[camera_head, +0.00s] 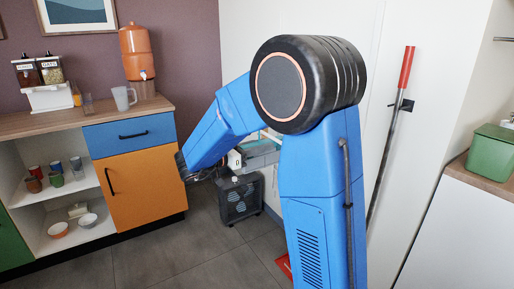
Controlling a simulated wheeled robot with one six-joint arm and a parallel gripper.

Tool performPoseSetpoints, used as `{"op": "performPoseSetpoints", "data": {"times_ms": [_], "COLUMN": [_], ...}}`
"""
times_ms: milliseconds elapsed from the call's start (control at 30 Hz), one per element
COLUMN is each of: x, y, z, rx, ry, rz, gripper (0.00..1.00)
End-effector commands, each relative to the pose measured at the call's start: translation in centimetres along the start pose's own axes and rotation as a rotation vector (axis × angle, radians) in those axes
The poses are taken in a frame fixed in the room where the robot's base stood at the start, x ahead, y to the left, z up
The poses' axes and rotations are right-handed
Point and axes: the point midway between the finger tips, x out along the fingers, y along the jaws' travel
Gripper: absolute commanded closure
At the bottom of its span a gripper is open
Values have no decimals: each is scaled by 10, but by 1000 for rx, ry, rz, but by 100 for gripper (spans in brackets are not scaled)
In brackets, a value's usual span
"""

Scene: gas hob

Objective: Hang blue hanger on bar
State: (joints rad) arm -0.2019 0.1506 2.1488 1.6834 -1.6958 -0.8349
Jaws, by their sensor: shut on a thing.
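My gripper (262,153) shows only in part, in the gap between my blue arm links at the middle of the view. Its fingertips are hidden behind my arm. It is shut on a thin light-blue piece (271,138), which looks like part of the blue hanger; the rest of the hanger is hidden. A short grey rod (503,39) juts into view at the top right edge, well apart from my gripper. I cannot tell whether it is the bar.
A wooden counter (60,122) with jars, a pitcher and an orange dispenser (137,55) stands at left. A black wheeled box (238,198) is on the floor. A red-handled pole (391,130) leans at right, near a green bin (490,150).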

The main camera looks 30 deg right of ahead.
Motion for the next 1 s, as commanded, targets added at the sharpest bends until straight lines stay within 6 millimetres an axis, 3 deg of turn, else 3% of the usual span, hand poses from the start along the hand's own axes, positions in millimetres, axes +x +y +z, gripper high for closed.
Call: {"op": "performPoseSetpoints", "data": {"times_ms": [167, 600, 1000], "x": [12, 10, 10], "y": [0, 0, 0], "z": [0, 25, 29], "rx": [0, 0, 0], "ry": [0, 0, 0], "rz": [1, 0, 0], "gripper": [99, 99, 99]}}
